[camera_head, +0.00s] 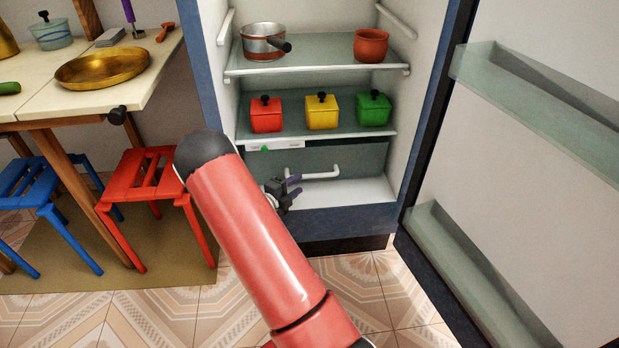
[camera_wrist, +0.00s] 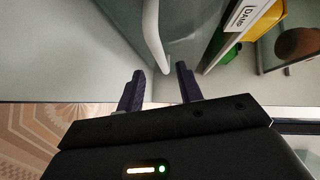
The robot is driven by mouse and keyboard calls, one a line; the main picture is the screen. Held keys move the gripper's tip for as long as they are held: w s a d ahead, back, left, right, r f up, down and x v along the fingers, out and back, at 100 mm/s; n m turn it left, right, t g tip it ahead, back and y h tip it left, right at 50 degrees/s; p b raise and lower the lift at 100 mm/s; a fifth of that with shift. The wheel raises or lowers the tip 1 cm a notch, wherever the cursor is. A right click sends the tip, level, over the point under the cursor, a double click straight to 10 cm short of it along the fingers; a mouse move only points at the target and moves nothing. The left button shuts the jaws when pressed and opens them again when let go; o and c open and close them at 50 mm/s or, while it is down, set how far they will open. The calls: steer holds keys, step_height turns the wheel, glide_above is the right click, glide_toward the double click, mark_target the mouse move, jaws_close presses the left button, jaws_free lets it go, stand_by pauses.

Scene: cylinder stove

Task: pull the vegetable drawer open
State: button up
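The vegetable drawer (camera_head: 352,160) is a grey-green, see-through front low in the open fridge, under the lower shelf. Its white bar handle (camera_head: 313,174) runs across the front. My gripper (camera_head: 293,185) is at the left end of this handle, partly hidden by my red arm. In the wrist view, my gripper (camera_wrist: 161,70) has its two purple fingers apart, with nothing held. The handle (camera_wrist: 153,38) stands just ahead of them, its near end in line with the gap. I cannot tell whether the fingertips reach around it. The drawer front (camera_wrist: 187,35) lies behind the handle.
Red (camera_head: 266,115), yellow (camera_head: 321,112) and green (camera_head: 373,109) lidded pots stand on the shelf above the drawer. A saucepan (camera_head: 264,43) and brown pot (camera_head: 370,46) are higher up. The fridge door (camera_head: 530,150) stands open at right. A red stool (camera_head: 150,175) is at left.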

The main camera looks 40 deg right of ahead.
mark_target(307, 178)
steer(key=x, duration=0.7)
steer(key=shift+d, duration=0.1)
steer(key=shift+c, duration=0.4)
jaws_close()
